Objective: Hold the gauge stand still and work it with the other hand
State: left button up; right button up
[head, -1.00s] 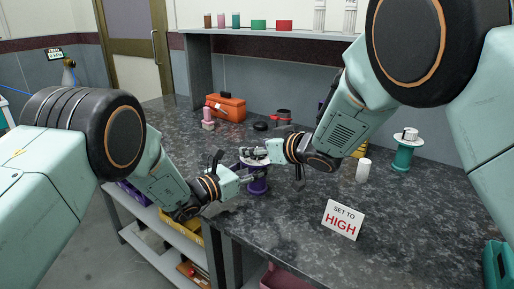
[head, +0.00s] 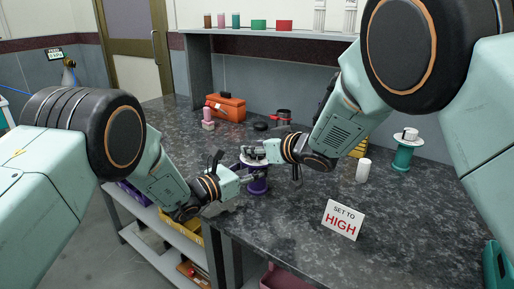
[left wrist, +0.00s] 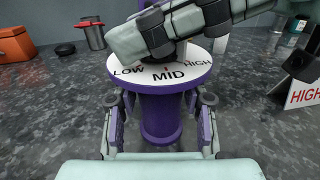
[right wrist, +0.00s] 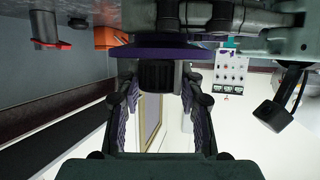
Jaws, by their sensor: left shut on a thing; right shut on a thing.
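The gauge stand (head: 257,187) is a purple pedestal with a white dial on top, upright near the bench's front edge. The left wrist view shows its purple stem (left wrist: 160,118) and dial (left wrist: 185,70) marked LOW, MID and HIGH. My left gripper (head: 247,178) is shut on the stem, one finger on each side. My right gripper (head: 262,153) reaches over the dial, shut on the dark ribbed knob (right wrist: 157,77) seen in the right wrist view. My right fingers hide the knob in the left wrist view, and I cannot tell where it points. A sign (head: 342,220) reads SET TO HIGH.
A white cylinder (head: 363,171) and a teal stand (head: 402,157) are to the right. An orange toolbox (head: 225,107), a pink object (head: 208,118) and a red-handled pot (head: 283,117) are farther back. The bench around the sign is clear.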

jog(key=shift+c, duration=0.8)
jog(key=shift+y, duration=0.3)
jog(key=shift+n+g+y, duration=0.8)
jog(key=shift+n+g, duration=0.2)
jog(key=shift+n, duration=0.2)
jog(key=o, duration=1.2)
